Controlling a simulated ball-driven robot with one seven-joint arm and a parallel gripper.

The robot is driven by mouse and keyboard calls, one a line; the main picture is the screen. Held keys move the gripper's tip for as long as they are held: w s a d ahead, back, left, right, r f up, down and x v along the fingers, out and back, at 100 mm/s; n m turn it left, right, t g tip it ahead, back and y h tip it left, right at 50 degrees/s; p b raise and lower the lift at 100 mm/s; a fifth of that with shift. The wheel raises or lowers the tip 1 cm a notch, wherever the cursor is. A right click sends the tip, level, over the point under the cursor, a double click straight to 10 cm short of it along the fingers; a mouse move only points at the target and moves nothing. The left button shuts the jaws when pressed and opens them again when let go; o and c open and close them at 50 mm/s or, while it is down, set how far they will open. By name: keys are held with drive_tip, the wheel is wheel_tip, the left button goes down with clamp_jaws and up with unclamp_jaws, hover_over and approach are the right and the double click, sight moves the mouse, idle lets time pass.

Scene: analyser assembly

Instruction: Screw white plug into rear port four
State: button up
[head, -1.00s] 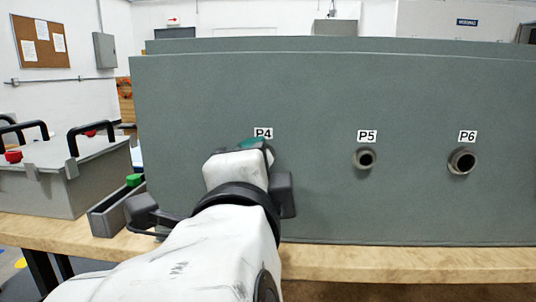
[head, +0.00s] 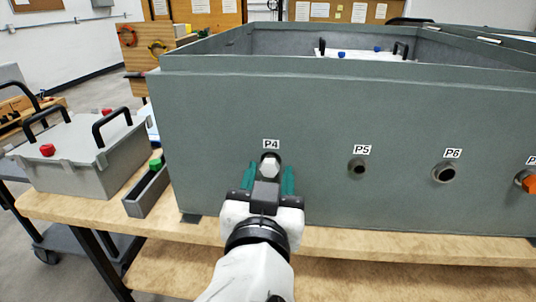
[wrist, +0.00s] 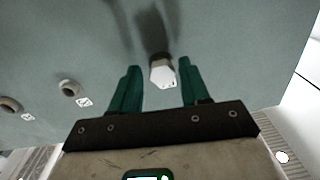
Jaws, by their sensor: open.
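The white plug (head: 270,165) sits at port P4, under the P4 label (head: 271,144) on the grey-green panel. Its white hexagonal head also shows in the wrist view (wrist: 162,72), sticking out from the panel. How deep its thread is seated cannot be told. My gripper (head: 268,178) is open in front of P4. In the wrist view its green fingers (wrist: 158,88) stand apart on either side of the plug head, with visible gaps, and do not touch it.
Ports P5 (head: 358,167) and P6 (head: 446,173) are open holes to the right. An orange plug (head: 527,181) is at the far right. A narrow tray (head: 147,195) with a green plug (head: 156,163) and a grey lidded box (head: 82,153) stand left.

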drive_tip(key=n+p, duration=0.2)
drive_tip(key=n, duration=0.1)
drive_tip(key=n+p, duration=0.2)
drive_tip(key=p, duration=0.1)
drive_tip(key=shift+d+r+n, duration=0.15)
drive_tip(key=shift+r+n, duration=0.05)
drive_tip(key=shift+n, duration=0.2)
drive_tip(key=shift+f+n+p, duration=0.3)
drive_tip(key=shift+n, duration=0.3)
drive_tip(key=shift+c, duration=0.3)
clamp_jaws()
drive_tip(key=shift+b, duration=0.3)
